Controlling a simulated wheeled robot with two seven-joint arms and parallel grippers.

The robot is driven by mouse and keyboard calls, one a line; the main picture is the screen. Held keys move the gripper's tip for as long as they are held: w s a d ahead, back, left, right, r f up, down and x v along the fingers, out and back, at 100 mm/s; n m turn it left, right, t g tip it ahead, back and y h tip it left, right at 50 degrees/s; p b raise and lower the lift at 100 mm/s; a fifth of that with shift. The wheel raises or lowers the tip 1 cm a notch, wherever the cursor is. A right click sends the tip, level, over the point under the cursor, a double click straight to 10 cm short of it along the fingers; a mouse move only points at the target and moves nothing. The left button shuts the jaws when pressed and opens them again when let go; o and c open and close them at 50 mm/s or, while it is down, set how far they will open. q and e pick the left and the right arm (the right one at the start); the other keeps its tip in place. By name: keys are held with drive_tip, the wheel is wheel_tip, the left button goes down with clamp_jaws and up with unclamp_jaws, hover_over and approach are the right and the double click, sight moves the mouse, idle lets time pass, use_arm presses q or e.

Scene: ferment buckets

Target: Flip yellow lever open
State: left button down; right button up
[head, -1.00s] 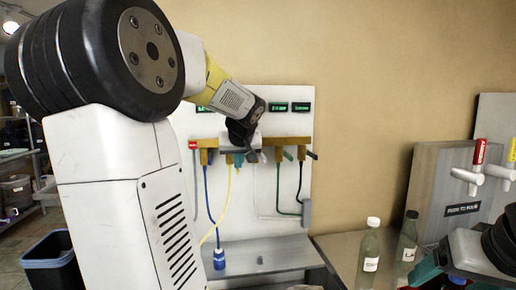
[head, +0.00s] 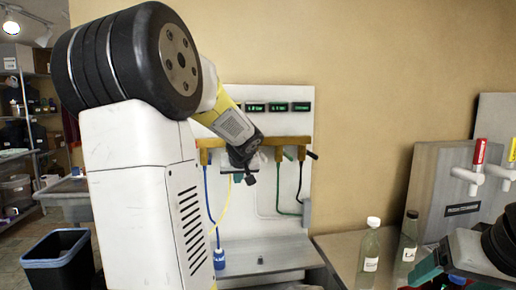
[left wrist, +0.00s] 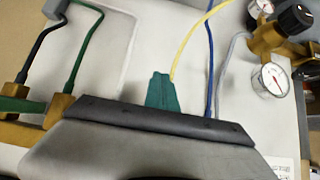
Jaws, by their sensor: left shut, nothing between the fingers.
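A brass manifold with valves (head: 266,142) is on the white wall panel. I cannot make out the yellow lever; my left gripper and arm cover that part of the manifold in the head view. The yellow hose (head: 226,197) hangs below the gripper and also shows in the left wrist view (left wrist: 188,42). My left gripper (head: 239,178) is at the manifold front, tilted downward. Its teal fingertips (left wrist: 163,90) are together and empty, beside the yellow hose in the picture; contact cannot be told. My right gripper (head: 430,272) is only partly in view at the lower right.
A green lever (head: 289,156) and a black lever (head: 312,155) stick out at the manifold's right. A gauge (left wrist: 271,80) shows in the wrist view. Bottles (head: 370,245) and a tap panel (head: 440,200) stand at the right. A bin (head: 58,262) is at the left.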

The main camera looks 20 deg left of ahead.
use_arm(q)
drive_tip(key=shift+r, duration=0.85)
drive_tip(key=shift+s, duration=0.1)
